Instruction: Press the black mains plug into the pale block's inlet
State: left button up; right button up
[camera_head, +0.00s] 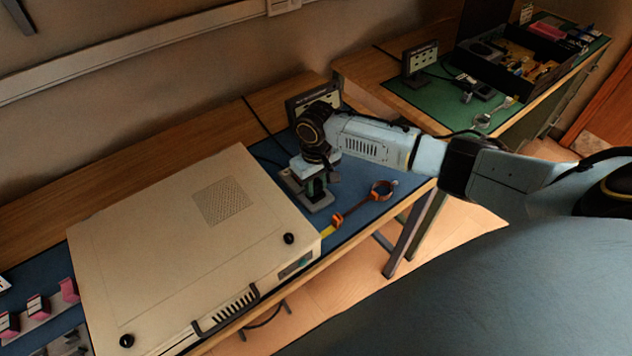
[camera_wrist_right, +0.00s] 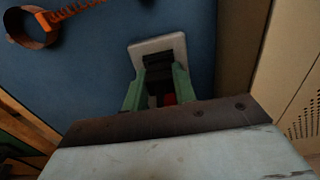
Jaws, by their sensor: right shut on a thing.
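My right gripper (camera_head: 315,188) points down beside the large beige case, over the blue mat. In the right wrist view its green fingers (camera_wrist_right: 158,92) are shut on the black mains plug (camera_wrist_right: 158,72). The pale block (camera_wrist_right: 138,50) lies just beyond the plug on the mat; it also shows under the gripper in the head view (camera_head: 322,206). The plug's front end meets or covers the block's inlet, so the inlet is hidden. I cannot tell whether the plug is touching it or seated. My left gripper is not in view.
The beige case (camera_head: 165,240) stands close to the left of my gripper. An orange strap (camera_head: 382,187) with a cord lies on the blue mat (camera_head: 352,205) to the right. A small panel (camera_head: 300,102) stands behind. A second bench has a green mat (camera_head: 415,95).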

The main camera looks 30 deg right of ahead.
jog(key=shift+s+f+b, duration=0.1)
jog(key=shift+f+b, duration=0.2)
jog(key=shift+f, duration=0.3)
dwell(0.3)
